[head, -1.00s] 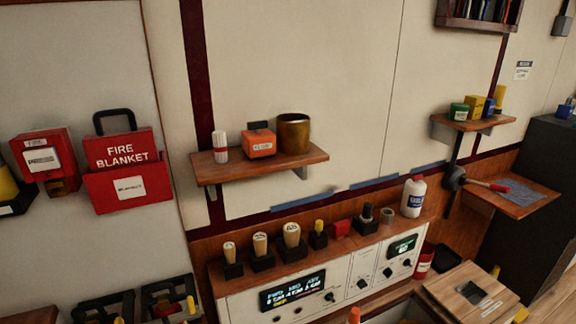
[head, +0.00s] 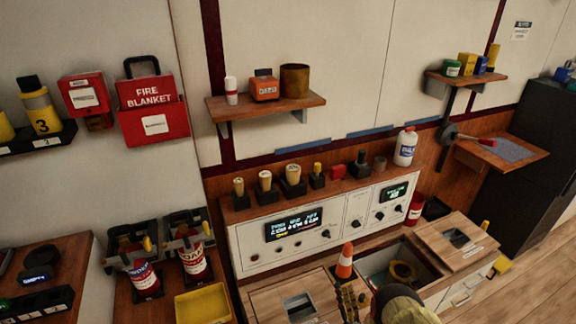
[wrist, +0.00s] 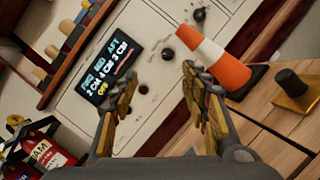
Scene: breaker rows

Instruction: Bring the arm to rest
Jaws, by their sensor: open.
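My gripper (wrist: 160,85) is open and empty in the wrist view, its two yellow-padded fingers spread in front of the white control panel (wrist: 150,45). In the head view my gripper (head: 352,299) shows at the bottom edge, partly cut off, with my arm to its right. It is over the counter below the panel (head: 330,225). An orange and white cone (head: 345,262) stands just behind it. In the wrist view the cone (wrist: 222,65) shows just right of the right finger; I cannot tell whether they touch.
An open bin (head: 385,265) lies right of the cone. A yellow tray (head: 203,304) and red extinguishers (head: 193,258) are to the left. A wall shelf (head: 265,108) holds small items.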

